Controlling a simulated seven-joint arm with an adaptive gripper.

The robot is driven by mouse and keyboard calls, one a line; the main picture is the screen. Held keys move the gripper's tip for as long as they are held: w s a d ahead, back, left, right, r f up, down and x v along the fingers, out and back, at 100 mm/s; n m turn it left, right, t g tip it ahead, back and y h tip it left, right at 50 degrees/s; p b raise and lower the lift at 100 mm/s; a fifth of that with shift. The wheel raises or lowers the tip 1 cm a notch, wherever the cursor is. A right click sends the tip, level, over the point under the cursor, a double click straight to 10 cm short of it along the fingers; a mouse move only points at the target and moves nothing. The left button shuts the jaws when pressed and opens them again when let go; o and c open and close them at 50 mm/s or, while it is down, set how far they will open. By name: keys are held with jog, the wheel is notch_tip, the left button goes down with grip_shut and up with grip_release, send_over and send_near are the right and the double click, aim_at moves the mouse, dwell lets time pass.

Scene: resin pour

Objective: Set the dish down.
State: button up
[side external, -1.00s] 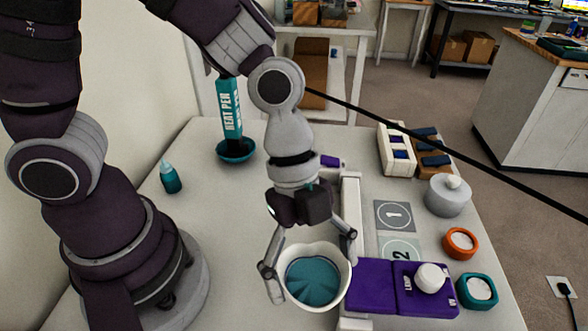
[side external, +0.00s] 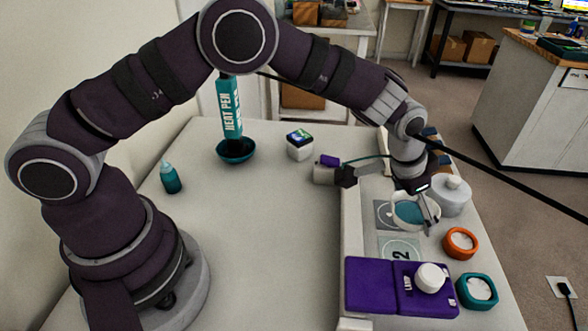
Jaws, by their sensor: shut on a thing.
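The white dish (side external: 403,216) holds teal resin and is over or on the grey square marked 1 (side external: 381,212), covering most of it. I cannot tell whether its base touches the square. My gripper (side external: 416,208) is shut on the dish from above, with one finger showing at the dish's right side; the other finger is mostly hidden. The dish looks about level. The square marked 2 (side external: 400,249) lies bare just in front of it.
A grey lidded pot (side external: 452,196) stands close right of the dish. An orange-rimmed pot (side external: 460,243) and a teal-rimmed pot (side external: 478,291) stand right. The purple lamp unit (side external: 385,288) is in front. The heat pen (side external: 231,112) stands at the back left. The table's middle is clear.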

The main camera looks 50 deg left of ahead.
aim_at(409, 219)
jog(key=shift+f, duration=1.9)
jog(key=shift+f, duration=0.1)
jog(key=o, duration=1.1)
jog(key=s+a+r+n, duration=0.1)
jog(key=s+a+r, duration=0.25)
jog(key=r, duration=0.25)
jog(key=s+a+r+t+y, duration=0.1)
jog(key=s+a+r, duration=0.25)
jog(key=r, duration=0.35)
jog(key=s+a+r+n, duration=0.1)
jog(key=s+a+r, duration=0.25)
jog(key=r, duration=0.25)
jog(key=s+a+n, duration=0.1)
jog(key=s+a, duration=0.1)
jog(key=s, duration=0.1)
jog(key=s+a, duration=0.2)
jog(key=s, duration=0.1)
jog(key=s+a+r+n, duration=0.1)
jog(key=s+a, duration=0.1)
jog(key=s, duration=0.2)
jog(key=shift+s+n+y, duration=0.1)
jog(key=shift+n+y, duration=0.2)
jog(key=shift+y, duration=0.1)
